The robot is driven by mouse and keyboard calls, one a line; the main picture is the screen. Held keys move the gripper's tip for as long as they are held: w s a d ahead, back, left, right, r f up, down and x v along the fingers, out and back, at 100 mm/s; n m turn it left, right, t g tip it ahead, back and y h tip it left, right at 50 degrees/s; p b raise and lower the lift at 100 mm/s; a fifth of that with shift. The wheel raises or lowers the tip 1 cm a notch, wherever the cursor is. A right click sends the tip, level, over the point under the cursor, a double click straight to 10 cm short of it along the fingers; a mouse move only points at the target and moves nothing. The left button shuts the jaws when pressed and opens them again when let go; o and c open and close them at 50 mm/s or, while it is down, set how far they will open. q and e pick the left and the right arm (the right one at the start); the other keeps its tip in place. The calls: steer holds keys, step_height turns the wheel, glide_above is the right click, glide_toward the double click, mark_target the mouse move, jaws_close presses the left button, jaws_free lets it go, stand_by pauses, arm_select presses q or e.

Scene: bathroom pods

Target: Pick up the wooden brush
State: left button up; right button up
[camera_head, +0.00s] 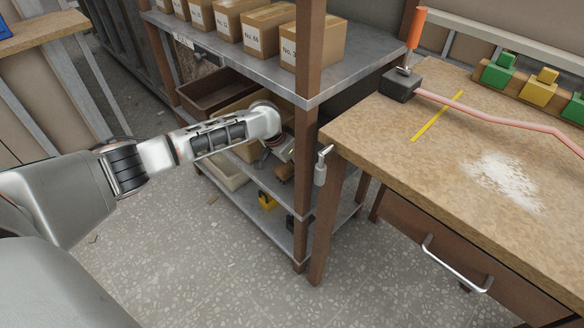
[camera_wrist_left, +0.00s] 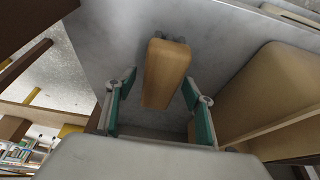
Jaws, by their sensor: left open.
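The wooden brush (camera_wrist_left: 166,72) shows in the left wrist view as a light-brown block with dark grey tips at its far end. It lies on a grey metal shelf. My left gripper (camera_wrist_left: 158,90) is open, with one green-padded finger on each side of the brush's near end. I cannot tell whether either finger touches it. In the head view my left gripper (camera_head: 284,150) reaches between the shelves of the rack, and a small brown piece of the brush (camera_head: 284,172) shows just below it. My right gripper is not in view.
A large tan object (camera_wrist_left: 275,90) sits close on the right in the wrist view. The rack's upper shelf (camera_head: 300,88) with cardboard boxes (camera_head: 268,32) is above my gripper. A wooden post (camera_head: 309,130) and the workbench (camera_head: 390,150) stand to the right.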

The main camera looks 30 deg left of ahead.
arm_select(q)
steer(key=shift+f, duration=0.1)
stand_by(0.3)
steer(key=c, duration=1.3)
